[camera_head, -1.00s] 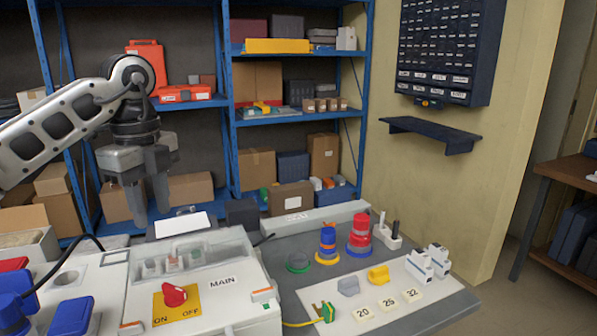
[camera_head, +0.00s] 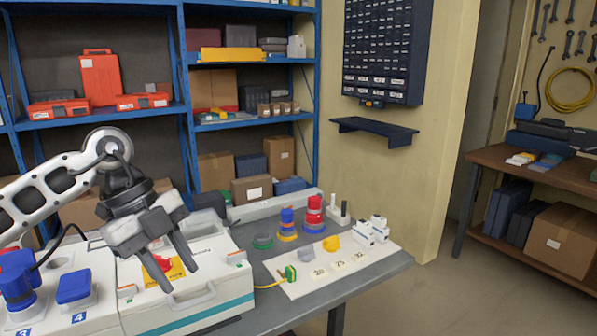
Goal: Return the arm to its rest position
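My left gripper (camera_head: 170,268) comes in from the left in the head view. Its two dark fingers are parted with nothing visible between them. They point down and to the right in front of the grey-white main box (camera_head: 215,285), hiding part of its yellow panel (camera_head: 176,271) and red switch (camera_head: 158,263). I cannot tell how high the fingers are above the box. My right gripper is not in view.
The grey table (camera_head: 372,268) also holds a white mat (camera_head: 310,275) with small parts, coloured ring stacks (camera_head: 314,214) and blue plugs (camera_head: 74,286) on a white box at left. Shelves (camera_head: 150,108) stand behind. Floor at right is clear.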

